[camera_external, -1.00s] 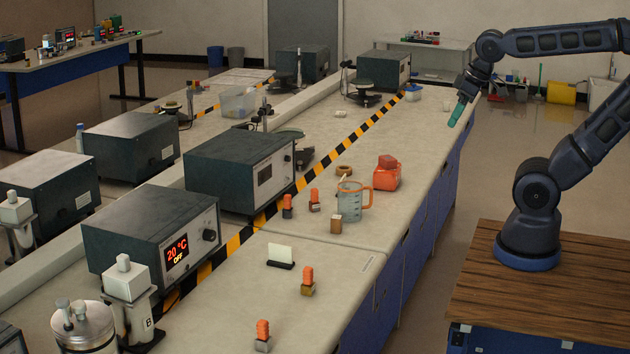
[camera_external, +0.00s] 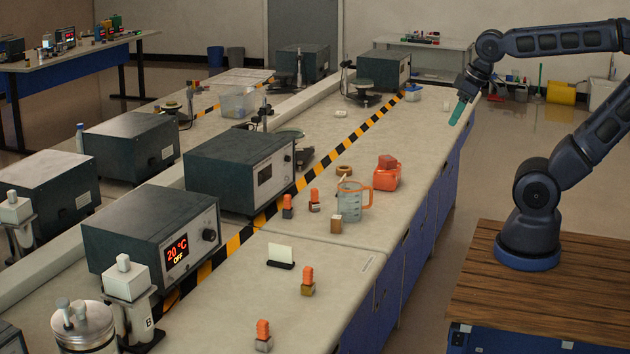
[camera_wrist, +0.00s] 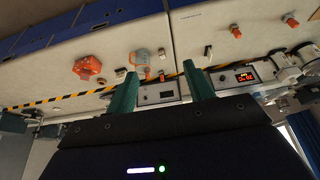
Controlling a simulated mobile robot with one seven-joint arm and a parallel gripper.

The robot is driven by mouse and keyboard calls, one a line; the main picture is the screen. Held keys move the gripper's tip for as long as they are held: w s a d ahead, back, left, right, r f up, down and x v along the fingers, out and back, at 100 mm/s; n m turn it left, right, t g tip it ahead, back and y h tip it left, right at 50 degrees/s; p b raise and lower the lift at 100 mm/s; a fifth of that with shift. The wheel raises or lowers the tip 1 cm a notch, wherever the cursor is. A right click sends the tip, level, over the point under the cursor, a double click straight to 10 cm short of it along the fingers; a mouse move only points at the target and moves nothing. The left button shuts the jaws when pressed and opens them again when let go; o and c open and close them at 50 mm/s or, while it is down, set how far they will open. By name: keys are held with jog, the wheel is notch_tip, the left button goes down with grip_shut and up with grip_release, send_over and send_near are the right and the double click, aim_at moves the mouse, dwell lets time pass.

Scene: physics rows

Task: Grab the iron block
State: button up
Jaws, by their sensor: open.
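Several small blocks with orange tops stand on the long bench: a grey-based block (camera_external: 263,345) at the front, a brass-coloured block (camera_external: 307,289) behind it, a dark-based block (camera_external: 287,213) and another block (camera_external: 314,207) farther back. I cannot tell for certain which is iron. My gripper (camera_external: 461,109) has teal fingers and is above the bench's far right edge, well away from all blocks. In the wrist view my gripper (camera_wrist: 160,70) is open and empty.
A clear beaker (camera_external: 353,201) with an orange handle, an orange-red container (camera_external: 387,178) and a tape ring (camera_external: 344,170) stand mid-bench. A small sign (camera_external: 281,257) and a heater box (camera_external: 155,235) are nearer. The bench's right strip is mostly clear.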

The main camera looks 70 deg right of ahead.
jog(key=m+g+h, duration=0.4)
jog(key=m, duration=1.2)
send_over(288, 205)
jog(key=a, duration=0.2)
notch_tip(288, 205, down, 28)
jog(key=x, duration=0.6)
jog(key=shift+w+d+r, duration=0.1)
jog(key=shift+w, duration=0.1)
jog(key=shift+a+x, duration=0.2)
jog(key=shift+x, duration=2.35)
jog(key=shift+s, duration=0.1)
jog(key=shift+c, duration=0.4)
